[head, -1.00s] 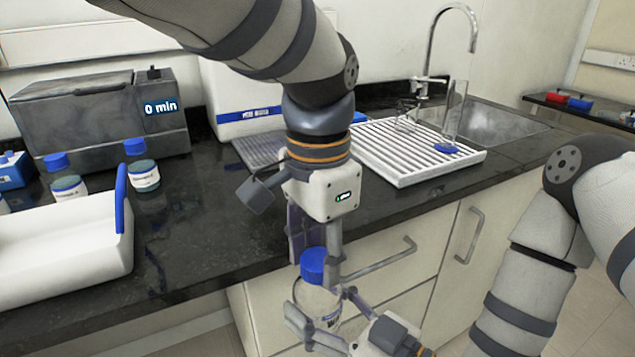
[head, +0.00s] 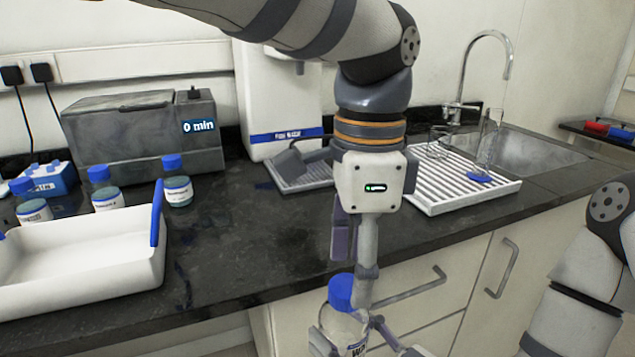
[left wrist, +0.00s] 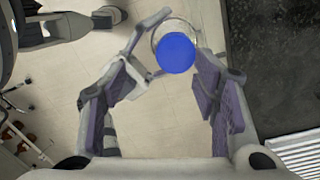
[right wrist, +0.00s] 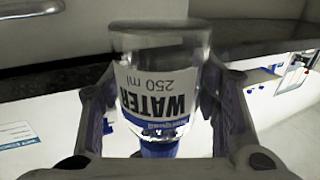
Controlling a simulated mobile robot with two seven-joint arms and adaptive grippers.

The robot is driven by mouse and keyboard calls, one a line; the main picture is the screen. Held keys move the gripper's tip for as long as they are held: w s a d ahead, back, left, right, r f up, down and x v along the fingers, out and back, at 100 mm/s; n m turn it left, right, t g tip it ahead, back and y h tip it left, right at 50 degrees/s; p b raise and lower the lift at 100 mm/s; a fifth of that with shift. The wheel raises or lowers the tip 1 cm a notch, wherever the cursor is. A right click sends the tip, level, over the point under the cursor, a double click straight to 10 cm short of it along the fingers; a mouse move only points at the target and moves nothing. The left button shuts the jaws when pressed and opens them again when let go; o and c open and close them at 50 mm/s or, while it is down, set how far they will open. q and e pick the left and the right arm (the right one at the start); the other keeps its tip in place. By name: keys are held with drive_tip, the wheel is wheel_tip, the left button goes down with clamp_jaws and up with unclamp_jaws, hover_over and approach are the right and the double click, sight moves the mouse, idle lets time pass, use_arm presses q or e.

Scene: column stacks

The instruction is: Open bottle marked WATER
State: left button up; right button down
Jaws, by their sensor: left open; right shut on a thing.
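The WATER bottle (right wrist: 155,90) is clear with a white label and a blue cap (head: 341,291). In the head view the bottle (head: 342,324) is at the bottom edge, in front of the counter, with the cap on top. My right gripper (right wrist: 162,100) is shut on the bottle body; the label and the blue cap show between its fingers. My left gripper (head: 354,268) points down at the cap, open. In the left wrist view the cap (left wrist: 175,53) lies near the fingertips of my left gripper (left wrist: 172,75), and I see no grip on it.
The dark counter (head: 240,250) runs behind the bottle, with drawers and handles below. On it are a white tray (head: 90,290), several blue-capped bottles (head: 178,183), a grey heater box (head: 130,140), a white dispenser (head: 262,105) and a drying rack (head: 440,195) beside the sink.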

sight(346, 285)
use_arm(q)
drive_tip(key=r+m, duration=0.1)
drive_tip(key=m, duration=0.5)
drive_tip(key=w+r+m, duration=0.1)
drive_tip(key=m, duration=0.2)
drive_tip(key=shift+w+a+r, duration=0.1)
drive_tip(key=shift+a+r, duration=0.15)
drive_tip(key=shift+r, duration=0.1)
drive_tip(key=shift+w+a+m+t, duration=0.1)
drive_tip(key=shift+w+m+t, duration=0.05)
drive_tip(key=shift+m+t, duration=0.2)
wheel_tip(346, 285, down, 8)
drive_tip(key=shift+r, duration=0.2)
drive_tip(key=shift+c, duration=0.4)
